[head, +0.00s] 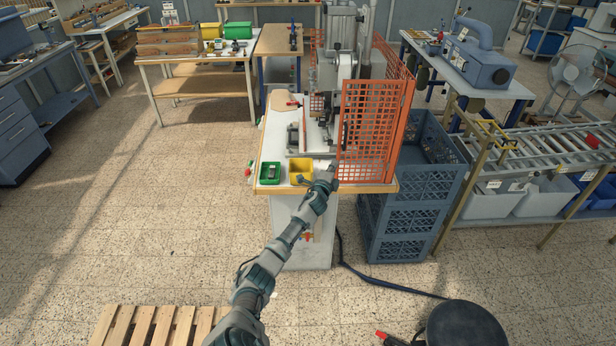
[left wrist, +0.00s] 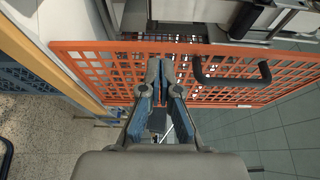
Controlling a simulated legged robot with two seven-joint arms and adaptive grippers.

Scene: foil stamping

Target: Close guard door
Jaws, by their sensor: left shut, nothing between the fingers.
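The guard door is an orange mesh panel (head: 368,125) at the front right of the foil stamping press (head: 342,50). Its mesh (left wrist: 110,62) spans the left wrist view, with a black bar handle (left wrist: 232,80) right of the fingers. My left gripper (head: 329,168) is at the lower left corner of the panel in the head view, above the bench's front edge. In the left wrist view its fingers (left wrist: 160,65) are together and empty, in front of the mesh and left of the handle. I cannot tell whether they touch it. My right gripper is not in view.
A green bin (head: 270,173) and a yellow bin (head: 300,172) sit on the press bench, left of my left gripper. Blue crates (head: 415,195) are stacked right of the bench. A pallet (head: 150,325) lies at the lower left. The floor left of the bench is clear.

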